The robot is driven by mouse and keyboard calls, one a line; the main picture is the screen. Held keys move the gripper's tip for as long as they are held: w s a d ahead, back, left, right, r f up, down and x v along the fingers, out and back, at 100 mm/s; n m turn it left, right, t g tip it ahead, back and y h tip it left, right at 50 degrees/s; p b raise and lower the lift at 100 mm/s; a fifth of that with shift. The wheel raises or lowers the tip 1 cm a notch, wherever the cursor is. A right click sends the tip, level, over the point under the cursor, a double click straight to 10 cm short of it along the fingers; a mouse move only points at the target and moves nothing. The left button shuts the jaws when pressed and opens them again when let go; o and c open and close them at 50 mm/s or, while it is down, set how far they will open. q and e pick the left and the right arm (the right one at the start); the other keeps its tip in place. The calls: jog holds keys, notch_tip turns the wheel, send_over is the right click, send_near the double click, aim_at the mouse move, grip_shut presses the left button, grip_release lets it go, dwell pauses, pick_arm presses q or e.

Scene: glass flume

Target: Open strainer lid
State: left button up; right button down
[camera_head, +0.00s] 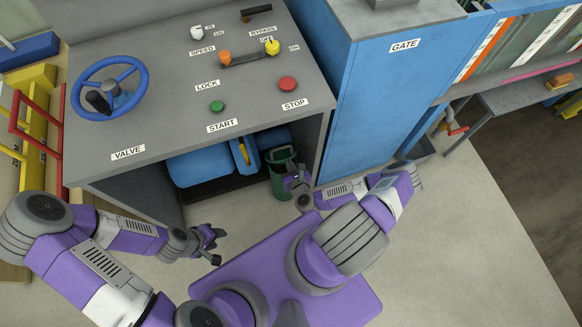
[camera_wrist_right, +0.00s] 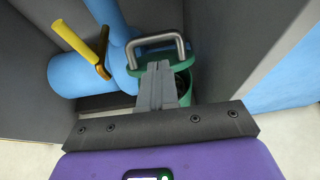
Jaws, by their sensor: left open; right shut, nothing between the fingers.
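The green strainer (camera_head: 281,186) stands on the floor under the right end of the grey console. In the right wrist view its green lid (camera_wrist_right: 185,63) carries a grey bar handle (camera_wrist_right: 150,41). A dark area shows below the lid's edge; I cannot tell how far the lid is raised. My right gripper (camera_head: 294,180) is at the strainer's front right. In the wrist view the right gripper (camera_wrist_right: 158,68) is shut and empty, its fingers overlapping the lid just below the handle; contact is unclear. My left gripper (camera_head: 217,246) is open and empty, over the floor in front of the console.
A blue pipe (camera_head: 200,166) with a yellow lever (camera_head: 244,151) lies left of the strainer. The console's side wall (camera_wrist_right: 238,45) stands close on the right. The blue gate cabinet (camera_head: 375,110) stands beyond it. The floor at right (camera_head: 470,230) is clear.

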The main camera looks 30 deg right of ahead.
aim_at(286, 156)
jog(key=b+x, duration=0.1)
jog(key=x, duration=0.4)
jog(key=shift+w+f, duration=0.2)
jog(key=shift+w, duration=0.1)
pick_arm(q)
jog(key=shift+f, duration=0.8)
pick_arm(e)
jog(key=shift+d+r, duration=0.1)
